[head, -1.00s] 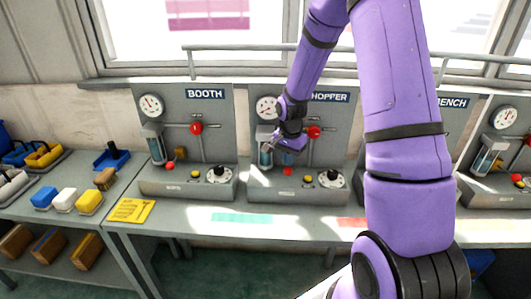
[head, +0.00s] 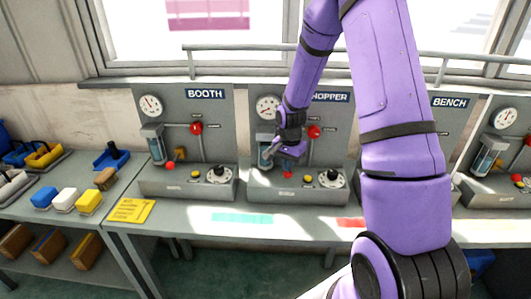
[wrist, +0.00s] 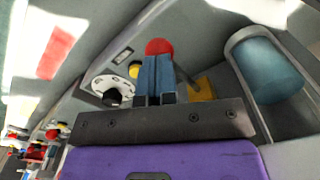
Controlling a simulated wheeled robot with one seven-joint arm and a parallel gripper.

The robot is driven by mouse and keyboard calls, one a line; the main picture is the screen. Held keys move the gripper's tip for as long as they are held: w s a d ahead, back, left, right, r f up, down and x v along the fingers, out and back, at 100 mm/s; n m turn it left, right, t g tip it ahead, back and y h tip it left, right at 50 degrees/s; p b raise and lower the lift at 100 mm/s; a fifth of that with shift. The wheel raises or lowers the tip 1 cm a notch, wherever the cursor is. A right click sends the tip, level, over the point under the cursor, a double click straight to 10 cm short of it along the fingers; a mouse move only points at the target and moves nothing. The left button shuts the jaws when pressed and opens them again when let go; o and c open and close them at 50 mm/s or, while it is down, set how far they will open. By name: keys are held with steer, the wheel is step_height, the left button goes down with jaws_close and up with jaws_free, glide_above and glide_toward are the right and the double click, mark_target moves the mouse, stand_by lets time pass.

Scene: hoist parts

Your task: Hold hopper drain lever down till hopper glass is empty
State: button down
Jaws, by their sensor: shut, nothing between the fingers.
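The HOPPER panel (head: 258,128) stands in the middle of the bench, partly behind my arm. Its glass (head: 265,158) is at the panel's left; in the wrist view the glass (wrist: 270,68) shows blue liquid, and its exact level cannot be read. The drain lever's red knob (head: 287,174) is low beside the glass. My gripper (head: 289,160) is just above it, pointing down. In the wrist view my shut, empty fingers (wrist: 156,62) end right at the red knob (wrist: 158,47); they look to be at or against it.
A yellow part (wrist: 201,89) sits beside my fingers. A yellow button (head: 308,178) and a black dial (head: 332,178) are on the HOPPER base. The BOOTH panel (head: 205,115) stands left and the BENCH panel (head: 450,120) right. The bench front is mostly clear.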

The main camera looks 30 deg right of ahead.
steer(key=shift+f, duration=1.45)
steer(key=shift+r, duration=0.1)
stand_by(1.3)
steer(key=shift+r, duration=3.45)
steer(key=s+a+r, duration=0.3)
steer(key=s+a, duration=0.2)
steer(key=s, duration=0.3)
steer(key=shift+s+a, duration=0.15)
steer(key=shift+a, duration=0.15)
stand_by(0.3)
